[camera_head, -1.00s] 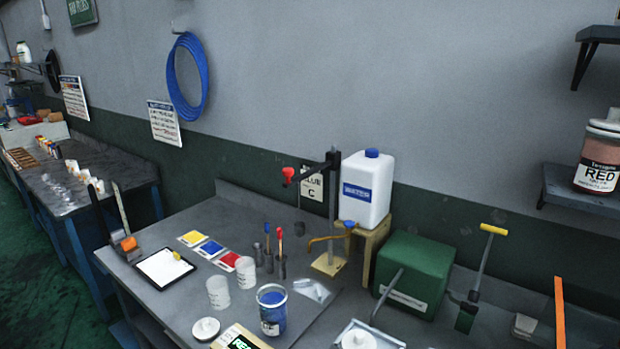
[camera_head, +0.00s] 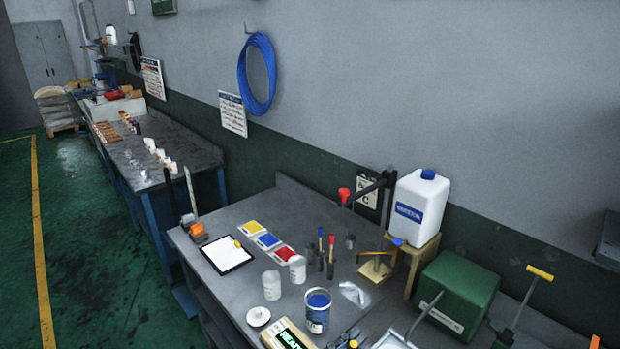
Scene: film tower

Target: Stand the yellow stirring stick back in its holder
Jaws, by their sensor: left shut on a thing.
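My left gripper (camera_head: 346,335) shows small at the bottom edge, just right of the blue paint can (camera_head: 317,308). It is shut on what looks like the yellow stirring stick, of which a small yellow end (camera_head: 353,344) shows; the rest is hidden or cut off. The holder is a group of dark upright tubes behind the can. The blue stick (camera_head: 320,236) and the red stick (camera_head: 331,243) stand in two of them. The left tube (camera_head: 309,252) shows no stick. My left gripper is nearer the camera than the tubes. My right gripper is not in view.
White cups (camera_head: 272,285) and the can stand in front of the tubes. A stand with a red-knobbed arm (camera_head: 345,195) rises behind them. A white jug (camera_head: 419,202) and a green box (camera_head: 455,287) are on the right. A clipboard (camera_head: 228,256) lies left.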

